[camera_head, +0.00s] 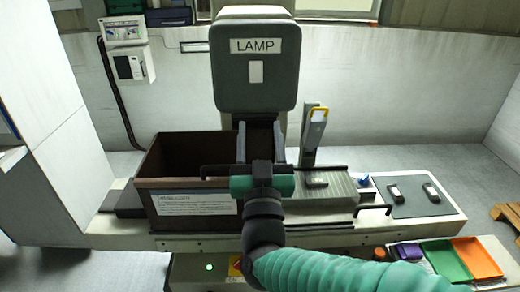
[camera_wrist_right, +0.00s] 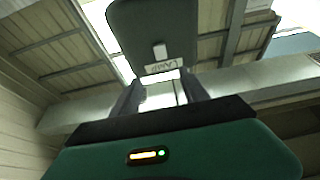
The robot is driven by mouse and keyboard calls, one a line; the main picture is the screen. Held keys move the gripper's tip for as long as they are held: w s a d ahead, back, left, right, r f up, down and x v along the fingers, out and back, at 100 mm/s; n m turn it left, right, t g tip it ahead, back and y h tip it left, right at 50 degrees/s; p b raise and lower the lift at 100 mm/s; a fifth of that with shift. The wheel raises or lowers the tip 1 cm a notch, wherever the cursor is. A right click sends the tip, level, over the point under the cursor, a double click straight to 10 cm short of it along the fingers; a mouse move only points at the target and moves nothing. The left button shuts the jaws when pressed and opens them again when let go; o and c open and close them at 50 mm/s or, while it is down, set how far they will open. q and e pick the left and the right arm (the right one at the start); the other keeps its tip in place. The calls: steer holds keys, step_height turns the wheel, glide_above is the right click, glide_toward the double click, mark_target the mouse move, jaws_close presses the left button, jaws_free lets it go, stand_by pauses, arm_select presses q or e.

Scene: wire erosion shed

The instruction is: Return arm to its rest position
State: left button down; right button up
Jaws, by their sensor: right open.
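My right arm (camera_head: 330,268) comes in from the lower right in a green ribbed sleeve. Its right gripper (camera_head: 260,128) is upright at the middle of the head view, in front of the brown bin's right end and below the LAMP unit (camera_head: 258,72). The two fingers are apart with nothing seen between them. In the right wrist view the open fingers (camera_wrist_right: 160,90) point toward the LAMP unit (camera_wrist_right: 152,35), with a gap between. My left gripper is not in view.
A brown open bin (camera_head: 178,183) stands left of the gripper. A ridged grey block (camera_head: 330,190) with a small part lies right of it. A dark mat (camera_head: 412,197) holds two small parts. Green (camera_head: 445,260) and orange (camera_head: 476,258) trays sit at lower right. An upright grey lever (camera_head: 311,135) stands behind.

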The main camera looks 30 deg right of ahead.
steer(key=shift+d, duration=0.15)
steer(key=w+a+f+n+g+y, duration=0.1)
steer(key=w+a+f+n+y, duration=0.2)
steer(key=f+y, duration=0.35)
steer(key=w+a+f+n+g+y, duration=0.2)
steer(key=w+a+f+y, duration=0.15)
steer(key=f, duration=0.55)
steer(key=s+a+f+n+g+y, duration=0.1)
steer(key=s+a+f+g, duration=0.15)
steer(key=f, duration=0.45)
steer(key=s+a+f+g+y, duration=0.1)
steer(key=s+f+g, duration=0.15)
steer(key=f, duration=0.35)
steer(key=s+f+g, duration=0.8)
steer(key=s+f, duration=0.3)
steer(key=s, duration=0.1)
steer(key=shift+s+d, duration=0.2)
steer(key=shift+d, duration=0.25)
